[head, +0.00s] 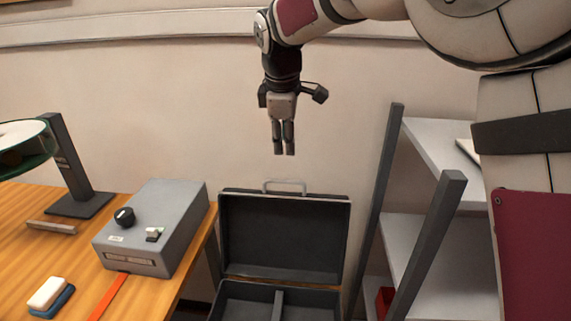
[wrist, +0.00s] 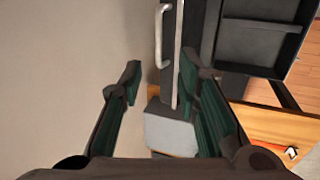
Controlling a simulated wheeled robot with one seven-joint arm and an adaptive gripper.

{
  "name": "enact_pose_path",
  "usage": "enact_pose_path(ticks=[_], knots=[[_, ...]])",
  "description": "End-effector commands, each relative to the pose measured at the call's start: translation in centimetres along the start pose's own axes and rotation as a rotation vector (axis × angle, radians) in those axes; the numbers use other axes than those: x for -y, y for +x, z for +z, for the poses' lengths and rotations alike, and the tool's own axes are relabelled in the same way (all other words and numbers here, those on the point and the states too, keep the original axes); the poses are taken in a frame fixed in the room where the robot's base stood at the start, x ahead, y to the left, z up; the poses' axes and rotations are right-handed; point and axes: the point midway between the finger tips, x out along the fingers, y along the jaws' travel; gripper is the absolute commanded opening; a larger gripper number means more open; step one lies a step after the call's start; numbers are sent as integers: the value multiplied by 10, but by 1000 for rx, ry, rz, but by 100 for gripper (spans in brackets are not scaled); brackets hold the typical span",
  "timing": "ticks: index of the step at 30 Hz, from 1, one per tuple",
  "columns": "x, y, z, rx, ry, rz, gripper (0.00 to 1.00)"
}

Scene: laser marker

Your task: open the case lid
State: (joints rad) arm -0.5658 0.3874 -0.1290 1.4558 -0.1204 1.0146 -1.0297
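The dark case (head: 247,300) stands open at the bottom middle of the head view. Its lid (head: 283,235) is raised close to upright, with a pale handle (head: 283,185) on its top edge. My gripper (head: 284,152) points down above the lid, apart from the handle, and holds nothing. In the wrist view, the fingers (wrist: 160,70) are spread apart with an empty gap. The lid handle (wrist: 162,40) and the lid's edge show beyond the fingertips. The case's inside (wrist: 262,45) shows at the upper right there. The lower part of the case is cut off in the head view.
A wooden table (head: 60,245) at left carries a grey control box (head: 155,225), a dark stand (head: 75,175) and a white-and-blue block (head: 48,295). A grey shelf rack (head: 425,215) stands close right of the case. The wall (head: 150,110) is behind; the air around my gripper is clear.

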Motion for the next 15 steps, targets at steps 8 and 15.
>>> enact_pose_path(ticks=[8,15], knots=[[0,26,-1,2,-7,-2,30],[1,73,-1,3,-5,-4,30]])
